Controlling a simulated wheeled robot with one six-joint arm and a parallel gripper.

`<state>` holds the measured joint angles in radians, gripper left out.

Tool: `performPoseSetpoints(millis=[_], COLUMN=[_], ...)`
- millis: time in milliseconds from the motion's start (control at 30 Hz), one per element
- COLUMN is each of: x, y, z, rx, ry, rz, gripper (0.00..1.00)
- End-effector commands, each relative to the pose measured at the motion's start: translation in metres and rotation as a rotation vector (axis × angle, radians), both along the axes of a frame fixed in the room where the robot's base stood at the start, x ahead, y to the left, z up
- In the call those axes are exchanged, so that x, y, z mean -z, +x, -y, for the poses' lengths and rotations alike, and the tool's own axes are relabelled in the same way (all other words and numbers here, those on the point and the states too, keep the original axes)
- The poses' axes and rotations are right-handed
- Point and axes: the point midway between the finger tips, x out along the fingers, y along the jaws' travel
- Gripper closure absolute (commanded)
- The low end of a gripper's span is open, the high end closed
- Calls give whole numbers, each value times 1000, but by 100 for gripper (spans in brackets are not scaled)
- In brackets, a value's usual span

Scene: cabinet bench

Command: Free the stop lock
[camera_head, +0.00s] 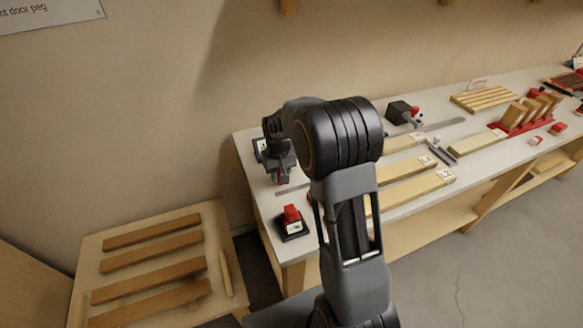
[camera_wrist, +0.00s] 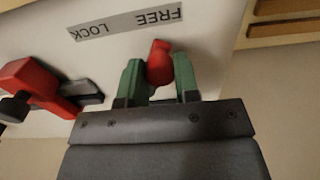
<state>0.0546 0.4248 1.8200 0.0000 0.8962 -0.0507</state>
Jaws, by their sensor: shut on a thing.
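The stop lock's red lever (camera_wrist: 159,62) stands between the two green fingers of my gripper (camera_wrist: 160,82) in the wrist view, and the gripper is shut on it. A grey strip label (camera_wrist: 125,25) reading FREE and LOCK lies beside it, upside down in this view. The lever is nearer the FREE end. A red block with a dark knob (camera_wrist: 32,88) sits to the left, apart from the fingers. In the head view my gripper (camera_head: 280,178) is low over the bench's left end, and my arm hides part of the lock area.
A red-topped dark box (camera_head: 291,222) stands at the near left corner. Lower left, a stand (camera_head: 90,252) holds wooden slats.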

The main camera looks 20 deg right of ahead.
Motion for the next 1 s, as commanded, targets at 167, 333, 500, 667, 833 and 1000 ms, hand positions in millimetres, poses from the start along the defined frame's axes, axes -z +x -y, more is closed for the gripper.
performPoseSetpoints(millis=[167,333,500,667,833,1000], x=[0,1,1,0,0,0], y=[1,3,4,4,4,4], z=[-3,-5,-6,-6,-6,-6], rx=[-2,-1,-1,-1,-1,0], ry=[0,0,0,0,0,0], rz=[-1,-2,-1,-1,-1,-1], gripper=[77,77,77,77,56,40])
